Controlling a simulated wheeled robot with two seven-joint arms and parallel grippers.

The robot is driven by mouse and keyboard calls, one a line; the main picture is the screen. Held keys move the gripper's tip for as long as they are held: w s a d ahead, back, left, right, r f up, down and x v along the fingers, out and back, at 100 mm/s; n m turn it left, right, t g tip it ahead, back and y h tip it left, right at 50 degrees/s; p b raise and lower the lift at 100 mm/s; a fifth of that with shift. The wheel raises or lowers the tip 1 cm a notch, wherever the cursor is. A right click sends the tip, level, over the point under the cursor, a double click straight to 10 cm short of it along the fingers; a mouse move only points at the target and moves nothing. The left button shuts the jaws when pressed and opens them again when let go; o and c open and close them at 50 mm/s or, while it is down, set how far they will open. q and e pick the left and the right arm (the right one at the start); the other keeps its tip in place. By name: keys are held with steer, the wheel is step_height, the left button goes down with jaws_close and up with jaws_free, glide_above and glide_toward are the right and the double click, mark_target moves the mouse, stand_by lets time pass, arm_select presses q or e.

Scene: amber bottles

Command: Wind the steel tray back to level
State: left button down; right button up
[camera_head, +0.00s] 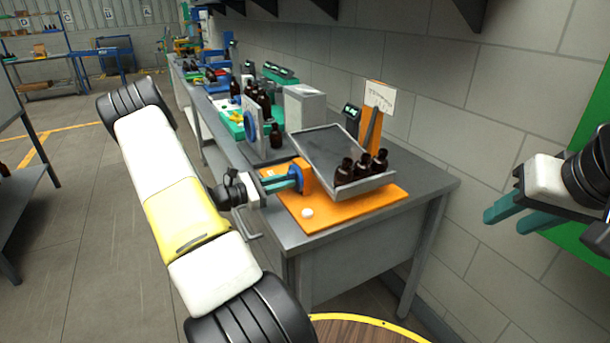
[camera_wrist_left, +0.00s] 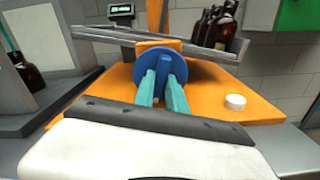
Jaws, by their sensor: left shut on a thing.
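The steel tray (camera_head: 322,147) stands tilted above an orange base (camera_head: 374,201) on the bench, its low side toward the right. It also tilts down to the right in the left wrist view (camera_wrist_left: 105,35). Three dark amber bottles (camera_head: 362,168) stand bunched at its low end. A blue round knob (camera_wrist_left: 181,77) with a raised grip bar (camera_wrist_left: 163,66) sits on the orange housing. My left gripper (camera_head: 295,178) is shut on this bar, one teal finger on each side. My right gripper (camera_head: 505,222) hangs at the far right, empty, its fingers apart.
A white round cap (camera_head: 307,213) lies on the orange base near the knob. A white card (camera_head: 380,97) on an orange post stands behind the tray. More bottles (camera_head: 258,97) and equipment crowd the bench further back. The front right bench corner (camera_head: 432,183) is clear.

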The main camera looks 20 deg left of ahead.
arm_select(q)
steer(key=n, duration=0.5)
steer(key=shift+n, duration=0.3)
steer(key=n, duration=1)
steer(key=shift+n, duration=0.4)
steer(key=n, duration=0.4)
steer(key=shift+n, duration=0.4)
steer(key=c, duration=1.4)
jaws_free()
steer(key=shift+o, duration=0.2)
steer(key=shift+s, duration=0.1)
